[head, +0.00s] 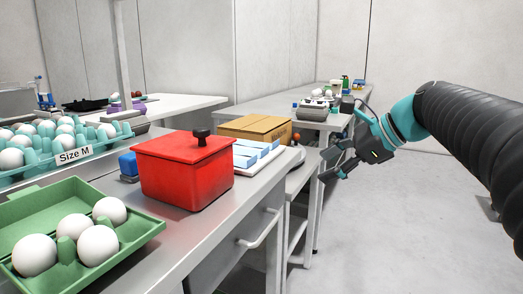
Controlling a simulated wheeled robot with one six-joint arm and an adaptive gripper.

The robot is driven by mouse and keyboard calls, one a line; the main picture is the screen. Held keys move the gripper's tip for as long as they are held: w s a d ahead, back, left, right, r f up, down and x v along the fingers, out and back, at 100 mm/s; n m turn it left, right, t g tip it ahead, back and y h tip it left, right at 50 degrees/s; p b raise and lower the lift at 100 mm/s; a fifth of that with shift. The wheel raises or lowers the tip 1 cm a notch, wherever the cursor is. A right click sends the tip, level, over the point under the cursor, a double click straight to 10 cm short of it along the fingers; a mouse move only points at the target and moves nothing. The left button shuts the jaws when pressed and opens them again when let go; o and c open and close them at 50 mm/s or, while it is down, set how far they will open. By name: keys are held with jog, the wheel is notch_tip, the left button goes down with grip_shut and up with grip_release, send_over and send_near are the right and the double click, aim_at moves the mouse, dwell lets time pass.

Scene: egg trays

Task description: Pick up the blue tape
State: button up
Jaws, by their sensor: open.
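No blue tape can be made out for certain. A small blue object (128,165) sits on the metal counter just left of the red box; it is partly hidden and I cannot tell whether it is tape. My gripper (326,166) is open and empty. It hangs in the air right of the counter, over the aisle, apart from everything on the counter.
The red lidded box (186,172) stands on the counter (205,222) with a cardboard box (254,129) and light-blue pieces (252,152) behind. A green egg carton (146,232) is in front. The floor (390,235) at right is clear.

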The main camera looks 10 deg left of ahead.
jog(key=w+r+m+y+b, duration=0.1)
jog(key=w+r+m+y, duration=0.35)
jog(key=w, duration=0.35)
jog(key=b, duration=0.1)
send_near(264, 145)
jog(key=shift+h, duration=0.45)
jog(key=shift+r+b+x, duration=0.15)
jog(key=shift+b+x, duration=0.15)
jog(key=shift+x, duration=1)
jog(key=shift+r+b+x, duration=0.15)
jog(key=shift+b+x, duration=0.1)
jog(key=shift+x, duration=1.05)
jog(key=shift+s+a, duration=0.15)
jog(key=shift+c, duration=0.2)
jog(key=c, duration=0.4)
